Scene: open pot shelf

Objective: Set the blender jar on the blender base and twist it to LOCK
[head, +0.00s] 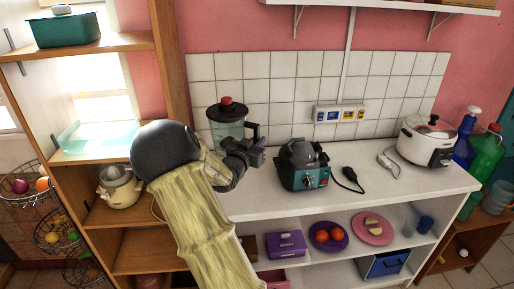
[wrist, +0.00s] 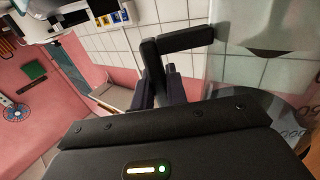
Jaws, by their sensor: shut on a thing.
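The blender jar (head: 227,128) is clear with a dark lid and a red cap, and stands upright left of the blender base. Its black handle (head: 253,131) is on its right side. My gripper (head: 249,152) is shut on that handle; in the wrist view the black handle (wrist: 153,57) runs between my gripper's dark fingers (wrist: 160,92), with the clear jar wall (wrist: 262,65) to the right. The jar's lower part is hidden behind my arm, so I cannot tell if it touches the counter. The blender base (head: 310,178), black and teal with a front dial, sits on the counter, apart from the jar.
The white counter (head: 405,183) is clear in front of the base. A plug and cord (head: 350,178) lie right of the base, and a white rice cooker (head: 428,142) stands farther right. A wooden shelf post (head: 172,60) rises at the left.

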